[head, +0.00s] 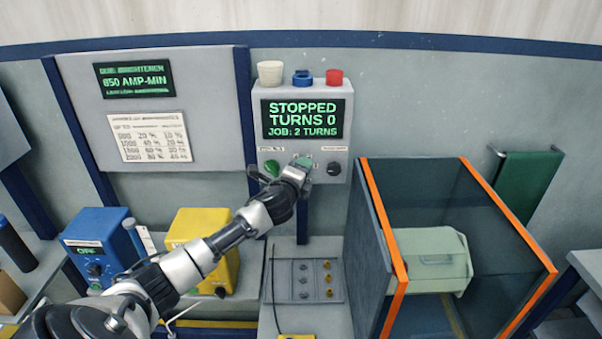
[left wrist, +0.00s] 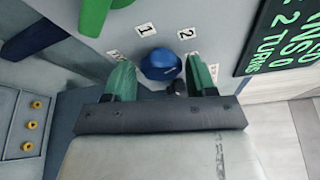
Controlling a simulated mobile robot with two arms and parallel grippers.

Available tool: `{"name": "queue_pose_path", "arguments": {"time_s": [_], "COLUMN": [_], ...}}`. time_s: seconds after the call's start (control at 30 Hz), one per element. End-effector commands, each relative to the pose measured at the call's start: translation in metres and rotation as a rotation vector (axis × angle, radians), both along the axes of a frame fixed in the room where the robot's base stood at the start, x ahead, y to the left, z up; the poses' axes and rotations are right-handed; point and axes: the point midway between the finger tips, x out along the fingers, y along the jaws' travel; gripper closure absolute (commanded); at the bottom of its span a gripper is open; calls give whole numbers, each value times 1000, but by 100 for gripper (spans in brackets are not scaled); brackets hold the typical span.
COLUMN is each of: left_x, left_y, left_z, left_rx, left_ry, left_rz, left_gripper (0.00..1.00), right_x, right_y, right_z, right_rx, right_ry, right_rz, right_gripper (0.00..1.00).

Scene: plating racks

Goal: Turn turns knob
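The grey control box (head: 343,105) on the wall has a screen (head: 304,118) reading "STOPPED, TURNS 0, JOB: 2 TURNS". In the left wrist view a blue knob (left wrist: 160,64) sits on the panel, with labels 1 and 2 around it. In the head view my gripper hides this knob. My left gripper (head: 301,164) is at the box's lower front. In the left wrist view its green-padded fingers (left wrist: 162,80) are apart, on either side of the blue knob. I cannot tell whether they touch it. My right gripper is not in view.
A green knob (head: 271,168) is left of my gripper and a black knob (head: 334,168) is right of it. A cup, a blue item and a red item stand on the box. Below are a small tray (head: 283,294) and an orange-edged enclosure (head: 386,225).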

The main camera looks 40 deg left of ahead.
Motion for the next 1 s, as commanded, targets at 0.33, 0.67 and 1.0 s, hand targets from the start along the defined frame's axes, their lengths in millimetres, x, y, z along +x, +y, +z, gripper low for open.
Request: {"name": "queue_pose_path", "arguments": {"time_s": [0.33, 0.67, 1.0], "left_x": [0, -37, -91], "left_y": [0, -9, -25], "left_z": [1, 0, 7], "left_rx": [0, 3, 1], "left_ry": [-2, 0, 0], "left_rz": [1, -2, -1], "left_gripper": [32, 32, 32], "right_x": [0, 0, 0], "right_y": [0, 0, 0], "right_z": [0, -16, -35], "right_rx": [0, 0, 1], "right_ry": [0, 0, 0], "right_rz": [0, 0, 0], "right_gripper": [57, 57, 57]}}
